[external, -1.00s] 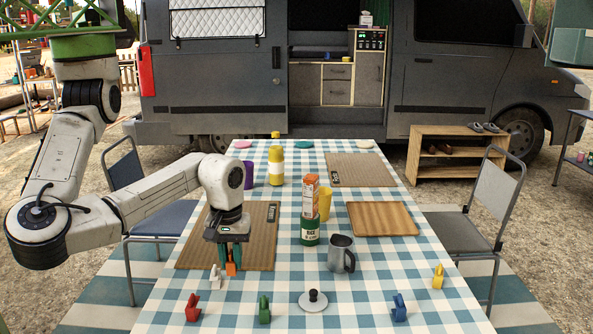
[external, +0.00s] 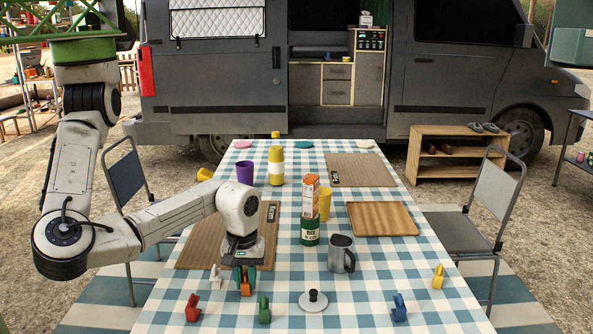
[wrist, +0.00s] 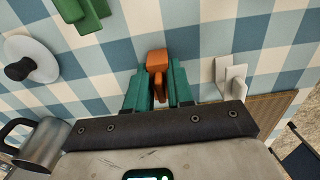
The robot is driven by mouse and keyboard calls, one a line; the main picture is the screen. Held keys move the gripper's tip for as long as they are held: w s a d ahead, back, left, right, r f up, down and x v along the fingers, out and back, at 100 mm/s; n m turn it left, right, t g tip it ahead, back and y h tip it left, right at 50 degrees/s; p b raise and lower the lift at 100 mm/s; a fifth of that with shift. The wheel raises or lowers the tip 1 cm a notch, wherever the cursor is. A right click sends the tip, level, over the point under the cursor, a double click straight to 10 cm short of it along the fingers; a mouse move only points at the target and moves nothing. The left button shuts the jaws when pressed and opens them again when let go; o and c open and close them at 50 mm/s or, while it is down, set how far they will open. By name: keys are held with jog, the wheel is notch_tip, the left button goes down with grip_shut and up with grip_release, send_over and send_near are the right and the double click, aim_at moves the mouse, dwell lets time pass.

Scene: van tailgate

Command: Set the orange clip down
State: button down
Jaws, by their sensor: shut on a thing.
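The orange clip (external: 245,287) is between the green fingers of my gripper (external: 244,278), low over the checked tablecloth near the white clip (external: 215,277). In the wrist view the clip (wrist: 157,62) shows between the two green fingertips of my gripper (wrist: 157,85), which are shut on it. I cannot tell for sure whether the clip touches the cloth. The white clip also shows in the wrist view (wrist: 231,78), just right of my gripper and apart from it.
A green clip (external: 265,310), a red clip (external: 193,308) and a pot lid (external: 313,301) lie nearer the front edge. A metal mug (external: 340,254) stands to the right. A brown mat (external: 205,247) lies behind. Bare cloth lies between the lid and blue clip (external: 399,307).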

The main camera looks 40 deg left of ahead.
aim_at(245, 273)
jog(key=c, duration=1)
grip_release()
notch_tip(245, 273, up, 12)
jog(key=shift+r+p, duration=0.1)
jog(key=shift+p, duration=1)
